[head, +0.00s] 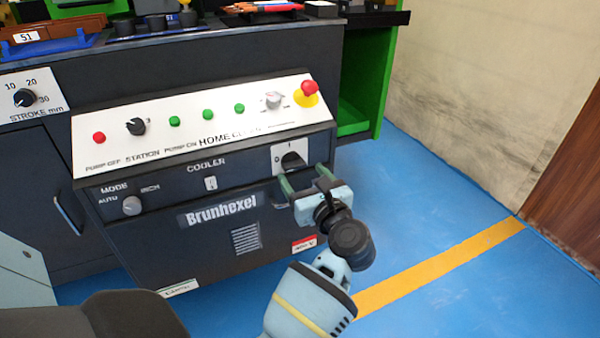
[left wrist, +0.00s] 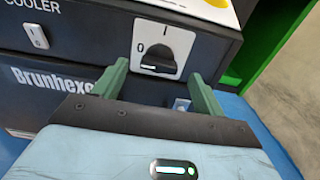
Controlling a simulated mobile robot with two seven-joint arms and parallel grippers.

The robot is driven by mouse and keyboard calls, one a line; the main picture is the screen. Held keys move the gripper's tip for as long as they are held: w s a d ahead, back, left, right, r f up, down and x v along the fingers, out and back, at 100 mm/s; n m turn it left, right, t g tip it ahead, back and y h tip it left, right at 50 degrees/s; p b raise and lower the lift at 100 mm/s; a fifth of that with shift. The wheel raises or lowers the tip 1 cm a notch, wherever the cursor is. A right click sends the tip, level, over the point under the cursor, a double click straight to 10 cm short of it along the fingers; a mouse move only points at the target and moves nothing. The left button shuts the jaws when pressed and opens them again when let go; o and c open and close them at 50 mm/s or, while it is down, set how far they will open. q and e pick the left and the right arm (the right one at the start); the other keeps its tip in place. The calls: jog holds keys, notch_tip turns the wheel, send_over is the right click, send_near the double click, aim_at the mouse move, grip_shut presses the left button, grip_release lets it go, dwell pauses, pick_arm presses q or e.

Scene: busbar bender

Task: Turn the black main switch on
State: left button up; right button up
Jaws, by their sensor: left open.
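The black main switch (head: 292,161) is a rotary knob on a white plate at the right end of the machine's front panel. In the left wrist view the black main switch (left wrist: 158,62) shows larger, with "0" at its left and "I" above. Its grip bar lies roughly level, towards the 0 side. My left gripper (head: 303,181) is open and empty, just in front of the switch. Its two green fingers (left wrist: 160,85) stand apart on either side of and slightly below the knob in the wrist view, with no clear contact. My right gripper is out of view.
A red emergency button (head: 309,89) on yellow sits above the switch. The sloped panel also has a black station knob (head: 136,126), green buttons (head: 208,115) and a red button (head: 99,138). A mode knob (head: 132,205) is at lower left. Blue floor (head: 430,210) is clear at right.

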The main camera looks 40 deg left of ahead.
aim_at(293, 164)
pick_arm(q)
jog(key=shift+b+x, duration=0.3)
jog(key=shift+x, duration=1.1)
jog(key=shift+c, duration=0.3)
jog(key=c, duration=0.9)
